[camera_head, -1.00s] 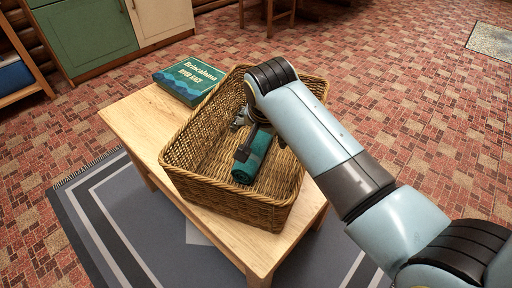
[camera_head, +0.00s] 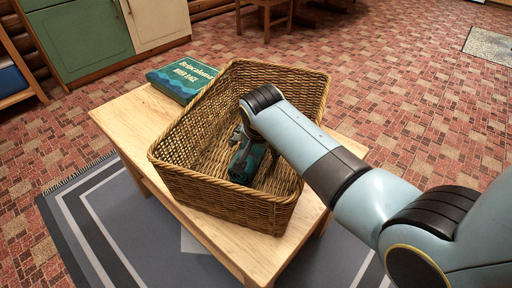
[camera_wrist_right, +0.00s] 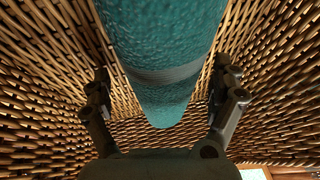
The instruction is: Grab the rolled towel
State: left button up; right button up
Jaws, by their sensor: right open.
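The rolled towel (camera_head: 246,163) is teal with a grey band and lies in the wicker basket (camera_head: 222,195). In the right wrist view the towel (camera_wrist_right: 165,50) fills the top middle, running between the fingers. My right gripper (camera_head: 241,140) reaches down into the basket at the towel, partly hidden by its own arm. In the wrist view its two fingers (camera_wrist_right: 163,88) stand apart, one on each side of the towel, with gaps visible. I cannot tell whether they touch it. My left gripper is not in view.
The basket stands on a wooden table (camera_head: 125,113), its walls close around my right gripper. A green boxed game or book (camera_head: 183,78) lies at the table's back left. A grey rug (camera_head: 100,215) is below, on red tiled floor.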

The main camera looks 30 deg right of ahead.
jog(key=shift+r, duration=0.1)
jog(key=c, duration=1.3)
